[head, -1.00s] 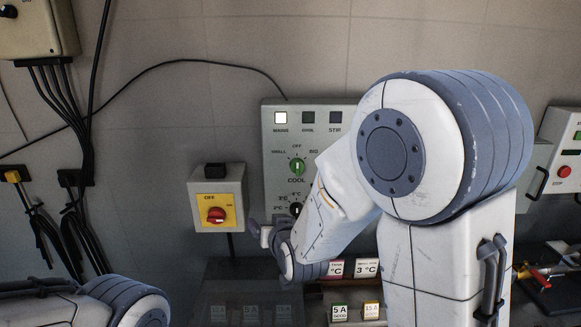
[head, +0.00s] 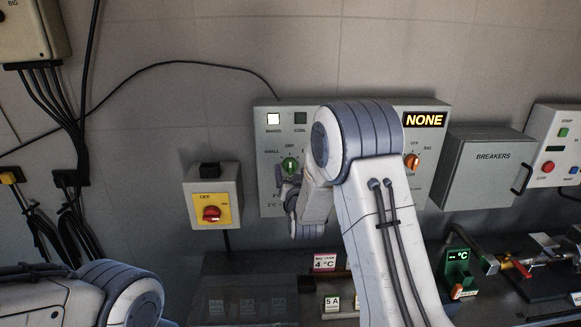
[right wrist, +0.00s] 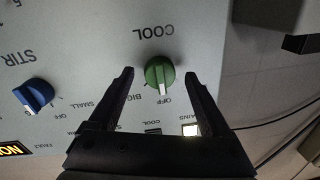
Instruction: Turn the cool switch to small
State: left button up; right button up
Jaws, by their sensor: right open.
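The cool switch is a green knob (head: 290,165) on the grey wall panel (head: 264,150). Its white mark points at OFF, with SMALL and BIG on either side. In the right wrist view the panel looks upside down and the green knob (right wrist: 160,72) sits between my fingers, with gaps on both sides. My right gripper (right wrist: 158,80) is open and empty. In the head view my right gripper (head: 283,181) is just below the knob, partly hidden by its own wrist. I cannot tell its exact distance from the panel. My left gripper is out of view.
A blue STIR knob (right wrist: 34,94) is beside the cool knob. An orange knob (head: 412,161) and a NONE display (head: 424,120) are on the panel's right. A red-yellow switch box (head: 212,205) hangs left, a breakers box (head: 488,165) right. Small signs stand below.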

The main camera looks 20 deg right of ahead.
jog(key=shift+w+d, duration=0.1)
jog(key=shift+w, duration=0.45)
jog(key=shift+c, duration=0.4)
grip_shut()
jog(key=shift+f+n+b, duration=0.1)
jog(key=shift+n+b, duration=0.8)
jog(key=shift+n, duration=0.1)
jog(key=shift+n+b, duration=0.95)
jog(key=shift+n, duration=0.25)
jog(key=shift+n+b, duration=0.65)
jog(key=shift+n, duration=0.55)
jog(key=shift+r+n+g+b, duration=0.15)
jog(key=shift+n+b, duration=0.1)
jog(key=shift+n, duration=0.45)
jog(key=shift+r+n+g+b, duration=0.1)
jog(key=shift+n+g+b, duration=0.1)
jog(key=shift+n, duration=0.5)
